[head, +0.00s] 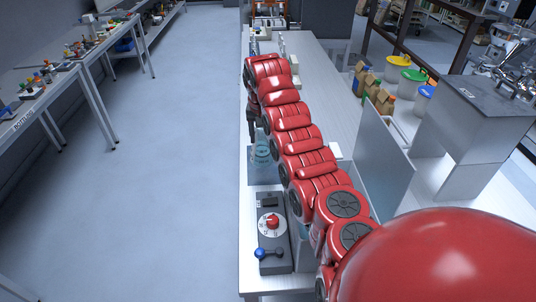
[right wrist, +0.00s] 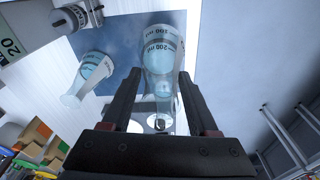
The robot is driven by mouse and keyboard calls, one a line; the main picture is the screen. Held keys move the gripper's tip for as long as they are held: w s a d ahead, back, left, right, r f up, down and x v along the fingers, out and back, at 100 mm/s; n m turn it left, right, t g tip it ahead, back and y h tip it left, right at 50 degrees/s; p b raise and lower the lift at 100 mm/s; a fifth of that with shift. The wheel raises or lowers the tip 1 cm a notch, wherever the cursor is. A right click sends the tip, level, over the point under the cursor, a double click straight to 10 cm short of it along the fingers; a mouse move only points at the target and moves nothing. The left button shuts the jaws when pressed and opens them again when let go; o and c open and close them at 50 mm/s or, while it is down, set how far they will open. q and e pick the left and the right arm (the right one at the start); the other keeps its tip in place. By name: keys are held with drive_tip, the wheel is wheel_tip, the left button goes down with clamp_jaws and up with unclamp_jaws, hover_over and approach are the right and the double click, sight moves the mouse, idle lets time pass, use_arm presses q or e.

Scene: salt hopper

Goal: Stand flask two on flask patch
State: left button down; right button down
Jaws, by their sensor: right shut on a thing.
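In the head view the right gripper (head: 252,122) points down beside the blue patch (head: 256,177), where clear glassware (head: 262,150) shows. I cannot read which flask is flask two. My left gripper is out of view.
A grey box with a red dial and blue-knobbed lever (head: 272,235) is on the bench (head: 318,62) in front of the patch. A clear upright panel (head: 385,160) stands at the right. My red arm hides much of the bench.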

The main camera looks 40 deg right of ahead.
sight(261, 130)
wheel_tip(261, 130, down, 7)
drive_tip(key=shift+f+p, duration=0.1)
drive_tip(key=shift+p, duration=1.15)
drive_tip(key=shift+d, duration=0.1)
drive_tip(key=shift+f, duration=0.1)
drive_tip(key=shift+c, duration=0.8)
unclamp_jaws()
drive_tip(key=shift+r+b, duration=0.3)
drive_tip(key=r+b, duration=0.1)
drive_tip(key=r, duration=0.1)
drive_tip(key=r+b, duration=0.1)
drive_tip(key=r, duration=0.1)
drive_tip(key=r+b, duration=0.1)
drive_tip(key=r, duration=0.1)
drive_tip(key=shift+s+a, duration=0.2)
drive_tip(key=shift+a, duration=0.15)
drive_tip(key=shift+s+a+r+b, duration=0.15)
drive_tip(key=shift+r+b, duration=0.05)
drive_tip(key=shift+r, duration=1.2)
drive_tip(key=shift+s+a+r+b, duration=0.1)
drive_tip(key=shift+s+r+b, duration=0.05)
drive_tip(key=shift+r, duration=1.2)
